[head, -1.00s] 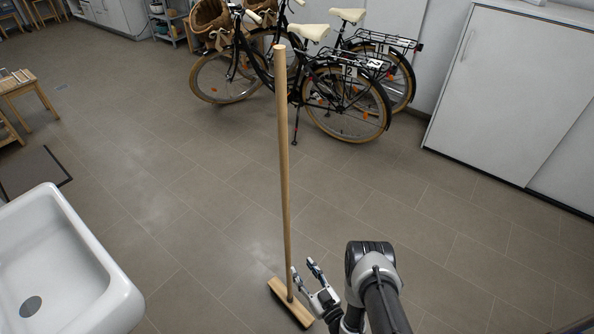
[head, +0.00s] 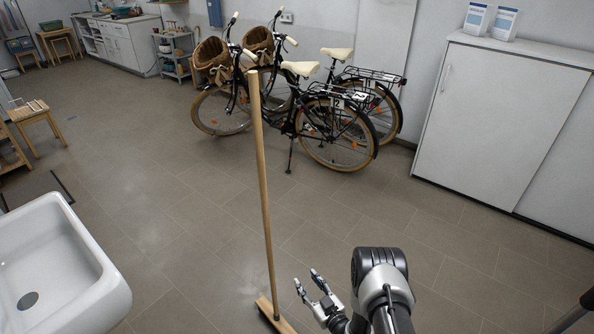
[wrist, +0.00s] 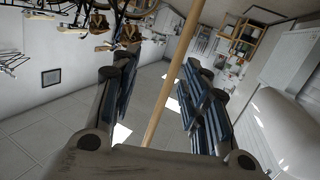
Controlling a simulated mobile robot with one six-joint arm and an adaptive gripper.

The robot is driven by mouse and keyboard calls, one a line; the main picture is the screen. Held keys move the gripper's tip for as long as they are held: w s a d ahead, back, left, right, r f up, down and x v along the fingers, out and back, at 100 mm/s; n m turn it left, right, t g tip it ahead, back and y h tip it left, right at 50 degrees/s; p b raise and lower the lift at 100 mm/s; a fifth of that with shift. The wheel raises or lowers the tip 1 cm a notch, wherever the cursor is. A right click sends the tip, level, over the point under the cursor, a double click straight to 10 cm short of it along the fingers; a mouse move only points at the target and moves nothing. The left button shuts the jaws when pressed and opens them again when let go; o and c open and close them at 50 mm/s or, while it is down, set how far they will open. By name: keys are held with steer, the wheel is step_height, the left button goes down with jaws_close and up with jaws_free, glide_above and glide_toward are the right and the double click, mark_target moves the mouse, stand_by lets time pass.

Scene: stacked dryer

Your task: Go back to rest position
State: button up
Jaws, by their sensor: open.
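My gripper (head: 309,283) is at the bottom middle of the head view, its two fingers apart with nothing held between them. A wooden broom (head: 263,190) stands upright, tilted slightly, just left of my gripper, with its head (head: 276,318) on the floor. In the wrist view my gripper (wrist: 160,95) shows its fingers spread wide. The broom handle (wrist: 172,75) shows between them in that picture, but in the head view it stands apart from the fingers.
A white sink (head: 55,270) is at the lower left. Two bicycles (head: 330,130) with baskets stand at the back. The floor between (head: 180,230) is clear.

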steer(key=w+d+r+m+g+h, duration=0.1)
steer(key=w+d+r+h, duration=0.3)
steer(key=r, duration=0.8)
steer(key=w+d+r+g+h, duration=0.1)
steer(key=w+d+r+g, duration=0.15)
steer(key=w+r, duration=0.6)
steer(key=s+d+r+m+h, duration=0.25)
steer(key=s+r, duration=0.45)
steer(key=r, duration=0.6)
steer(key=s+d+r+g, duration=0.2)
steer(key=s+d+r, duration=0.1)
steer(key=s+r, duration=0.6)
steer(key=s+a+r+m+g, duration=0.1)
steer(key=s+g, duration=0.1)
steer(key=s, duration=1.2)
steer(key=s+r+m+g, duration=0.2)
steer(key=s, duration=1.3)
steer(key=shift+s+a, duration=0.2)
steer(key=shift+a, duration=0.2)
steer(key=shift+h, duration=0.25)
steer(key=shift+c, duration=0.2)
